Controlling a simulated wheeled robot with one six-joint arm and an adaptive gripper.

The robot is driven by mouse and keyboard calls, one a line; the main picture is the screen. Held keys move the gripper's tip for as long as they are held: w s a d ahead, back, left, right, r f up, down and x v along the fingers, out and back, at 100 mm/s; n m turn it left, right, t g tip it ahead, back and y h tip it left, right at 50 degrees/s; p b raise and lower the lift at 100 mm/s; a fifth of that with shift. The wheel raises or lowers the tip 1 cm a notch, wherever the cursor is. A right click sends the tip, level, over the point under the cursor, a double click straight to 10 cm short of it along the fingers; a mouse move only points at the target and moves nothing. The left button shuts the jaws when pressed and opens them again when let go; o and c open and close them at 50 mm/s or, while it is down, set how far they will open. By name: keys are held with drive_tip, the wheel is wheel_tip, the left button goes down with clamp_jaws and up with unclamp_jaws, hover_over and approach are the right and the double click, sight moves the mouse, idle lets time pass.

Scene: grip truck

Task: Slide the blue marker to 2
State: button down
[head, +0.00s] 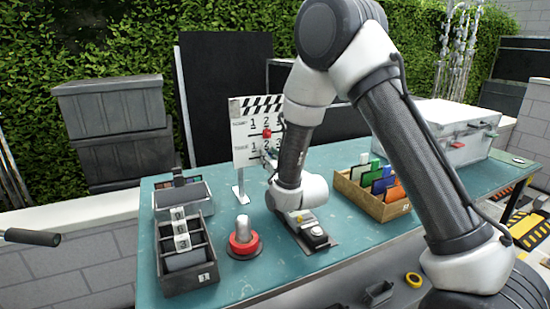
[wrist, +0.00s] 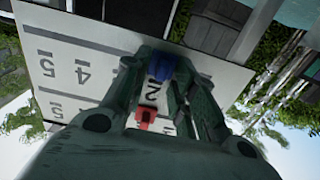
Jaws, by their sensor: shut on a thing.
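The white board (head: 243,150) with a striped clapper top stands upright on the table and carries rows of printed numbers. A red marker (head: 266,133) sits on it and also shows in the wrist view (wrist: 147,114). My gripper (head: 270,158) is at the board's right part. In the wrist view its two fingers (wrist: 162,80) are shut on the blue marker (wrist: 160,65). There the blue marker is right beside a printed 2 (wrist: 152,88), and 4 and 5 lie farther left. The fingers hide part of that row. In the head view my arm hides the board's right side.
The front left of the table has some free room.

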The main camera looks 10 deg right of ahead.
drive_tip(key=c, duration=1.5)
unclamp_jaws()
drive_tip(key=v, duration=0.7)
drive_tip(key=shift+s, duration=0.2)
drive_tip(key=shift+d+r, duration=0.1)
